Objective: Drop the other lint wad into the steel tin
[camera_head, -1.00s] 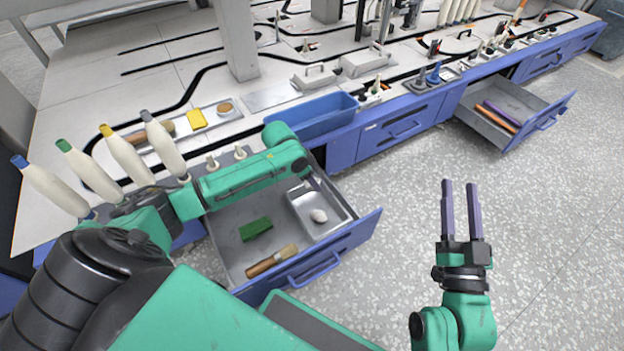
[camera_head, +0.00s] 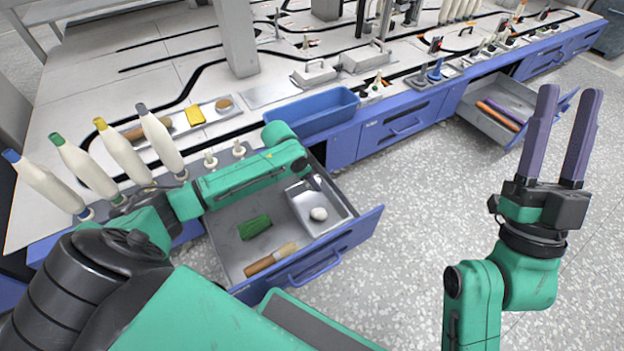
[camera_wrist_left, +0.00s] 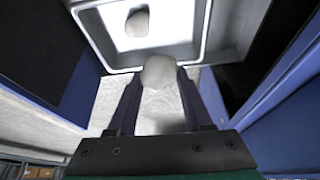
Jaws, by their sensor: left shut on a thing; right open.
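The steel tin (camera_head: 337,207) stands at the right of the open drawer, and one pale lint wad (camera_head: 318,214) lies in it. The left wrist view also shows the tin (camera_wrist_left: 196,52) and that wad (camera_wrist_left: 137,22). My left gripper (camera_head: 315,183) is low by the tin, mostly hidden by its own arm in the head view. In the left wrist view its fingers (camera_wrist_left: 158,80) are shut on another lint wad (camera_wrist_left: 158,71), which appears at the tin's near rim. The head view does not show this held wad clearly. My right gripper (camera_head: 562,140) is open and empty over the floor.
The open drawer (camera_head: 225,225) also holds a green pad (camera_head: 254,227) and a wooden-handled brush (camera_head: 271,259). Several bobbins (camera_head: 160,140) stand at its left. A blue bin (camera_head: 312,112) is on the bench edge. Another drawer (camera_head: 495,123) is open farther right.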

